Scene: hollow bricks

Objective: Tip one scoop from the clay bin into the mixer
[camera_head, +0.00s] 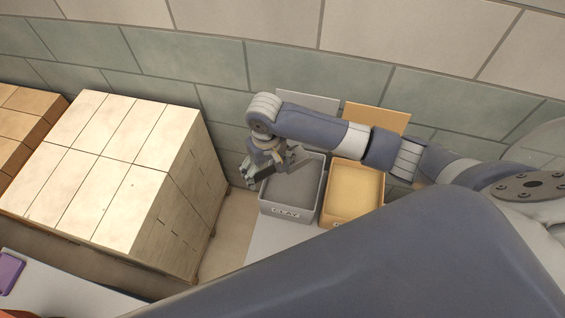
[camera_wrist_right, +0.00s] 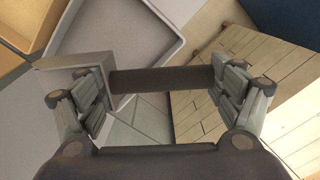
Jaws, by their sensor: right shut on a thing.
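The grey clay bin (camera_head: 290,212), labelled CLAY, stands near the wall. It also shows in the right wrist view (camera_wrist_right: 165,55). My right gripper (camera_head: 264,172) is above the bin's left back part. Its fingers are shut on the dark handle (camera_wrist_right: 160,81) of a grey scoop. In the wrist view the scoop's grey body (camera_wrist_right: 75,62) is at the left fingers. In the head view the scoop (camera_head: 298,160) is partly hidden by the gripper. I cannot tell whether it holds clay. I cannot make out a mixer. My left gripper is out of view.
A yellow bin (camera_head: 352,219) stands right beside the clay bin. A large stack of pale bricks (camera_head: 115,165) is at the left, with brown bricks (camera_head: 22,125) beyond it. A tiled wall (camera_head: 200,55) runs behind. My own arm covers the lower right.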

